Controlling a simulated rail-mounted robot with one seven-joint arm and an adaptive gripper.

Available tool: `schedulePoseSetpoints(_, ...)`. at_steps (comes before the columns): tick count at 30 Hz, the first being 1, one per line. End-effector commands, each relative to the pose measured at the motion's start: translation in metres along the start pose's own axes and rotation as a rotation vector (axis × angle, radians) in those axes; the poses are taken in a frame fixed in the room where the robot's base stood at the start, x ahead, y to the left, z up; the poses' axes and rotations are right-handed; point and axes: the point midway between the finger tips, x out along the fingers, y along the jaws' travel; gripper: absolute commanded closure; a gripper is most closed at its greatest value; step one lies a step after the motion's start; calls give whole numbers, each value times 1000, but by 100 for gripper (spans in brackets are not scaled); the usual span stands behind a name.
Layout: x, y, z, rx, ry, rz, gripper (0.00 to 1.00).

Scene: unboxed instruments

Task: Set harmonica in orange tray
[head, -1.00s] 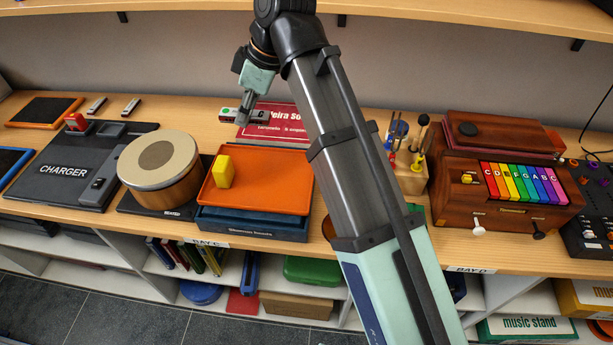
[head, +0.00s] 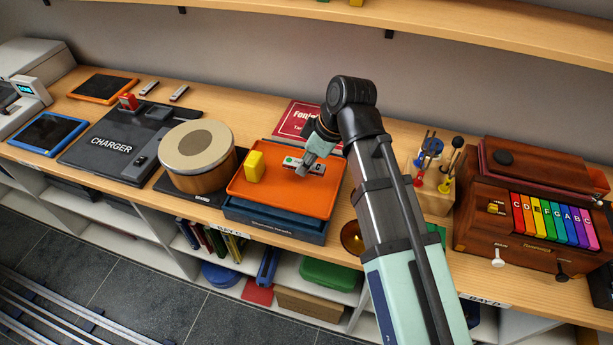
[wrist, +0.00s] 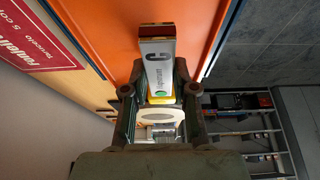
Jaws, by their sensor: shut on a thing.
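My gripper (head: 303,169) is shut on a silver harmonica (head: 316,167) with a green dot, over the right part of the orange tray (head: 305,202). In the wrist view the harmonica (wrist: 158,68) shows a letter C and sits between the two fingers (wrist: 158,103). It looks slightly above the tray floor (wrist: 105,30); I cannot tell whether it touches. A yellow block (head: 254,167) stands in the left part of the tray.
The tray sits on a dark blue box (head: 275,222). A round drum (head: 198,150) stands left of it, and a red booklet (head: 296,118) lies behind. A tool stand (head: 432,185) and a wooden instrument (head: 530,205) are at the right. Tray space between block and harmonica is clear.

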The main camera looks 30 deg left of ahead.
Motion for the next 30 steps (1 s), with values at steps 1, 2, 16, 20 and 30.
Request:
schedulePoseSetpoints(1,7,-2,4,1,-1,-3,100)
schedulePoseSetpoints(2,11,-2,6,1,-1,-2,100)
schedulePoseSetpoints(16,41,-1,17,1,0,-1,100)
schedulePoseSetpoints(20,54,-1,23,1,-1,-1,100)
schedulePoseSetpoints(30,62,0,26,0,0,0,100)
